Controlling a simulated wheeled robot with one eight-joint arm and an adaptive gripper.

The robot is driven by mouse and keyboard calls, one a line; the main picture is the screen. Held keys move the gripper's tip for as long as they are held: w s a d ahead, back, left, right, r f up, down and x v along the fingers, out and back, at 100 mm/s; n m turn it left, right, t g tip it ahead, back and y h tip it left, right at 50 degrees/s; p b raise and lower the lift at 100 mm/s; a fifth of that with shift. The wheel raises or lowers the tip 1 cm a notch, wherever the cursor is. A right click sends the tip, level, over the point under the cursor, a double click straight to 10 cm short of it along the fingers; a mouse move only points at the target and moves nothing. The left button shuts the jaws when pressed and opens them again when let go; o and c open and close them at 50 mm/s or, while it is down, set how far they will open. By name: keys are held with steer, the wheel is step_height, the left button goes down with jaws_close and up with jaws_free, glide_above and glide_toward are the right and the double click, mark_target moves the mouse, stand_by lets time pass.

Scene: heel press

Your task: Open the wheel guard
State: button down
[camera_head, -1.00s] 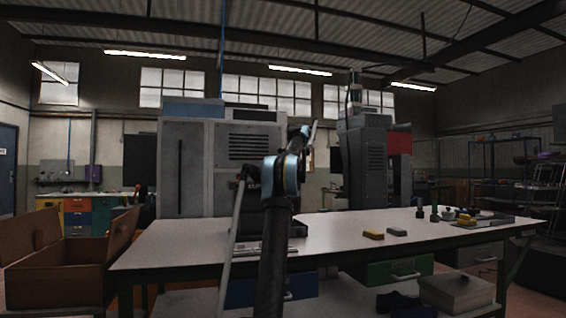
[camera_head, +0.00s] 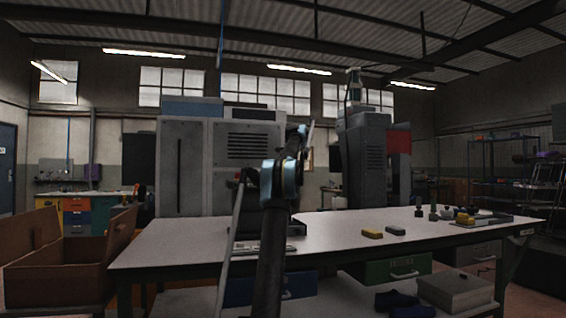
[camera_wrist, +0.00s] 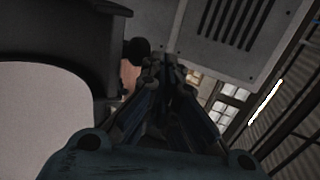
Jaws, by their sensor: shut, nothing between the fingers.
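A dark machine (camera_head: 273,222) stands on the workbench, mostly hidden behind my arm in the head view. In the wrist view its dark, rounded housing (camera_wrist: 60,45) fills the upper left, with a black round knob (camera_wrist: 137,51) at its right edge. I cannot tell which part of it is the wheel guard. My gripper (camera_wrist: 167,64) is shut and empty. Its fingertips appear just below and right of the knob; whether they touch it I cannot tell.
An open brown crate (camera_head: 55,280) is at left.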

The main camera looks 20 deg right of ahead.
steer(key=s+r, duration=0.9)
steer(key=r, duration=0.1)
steer(key=s+a+f+n+g+y, duration=0.25)
steer(key=s+a+f, duration=0.2)
steer(key=a, duration=0.65)
steer(key=s+a+f+n+g+y, duration=0.1)
steer(key=s+a+f+n, duration=0.3)
steer(key=a, duration=0.7)
steer(key=s+a+f+n+g, duration=0.3)
steer(key=s+a+f+n, duration=0.2)
steer(key=s+a+f, duration=1)
steer(key=s+a+f+n+g, duration=0.1)
steer(key=s+a+f+n, duration=0.15)
steer(key=s+f, duration=0.65)
steer(key=s+a+f+n+g, duration=0.15)
steer(key=s+a+f, duration=0.25)
steer(key=s+f, duration=0.5)
steer(key=s+f+n+g+h, duration=0.1)
steer(key=s+f+n, duration=0.1)
steer(key=s+f, duration=0.7)
steer(key=s+a+f+n+g+h, duration=0.1)
steer(key=s+f+n+g, duration=0.1)
steer(key=s+f, duration=0.8)
step_height(320, 180, down, 6)
steer(key=shift+s+f, duration=0.25)
steer(key=shift+s, duration=0.05)
steer(key=shift+a, duration=0.1)
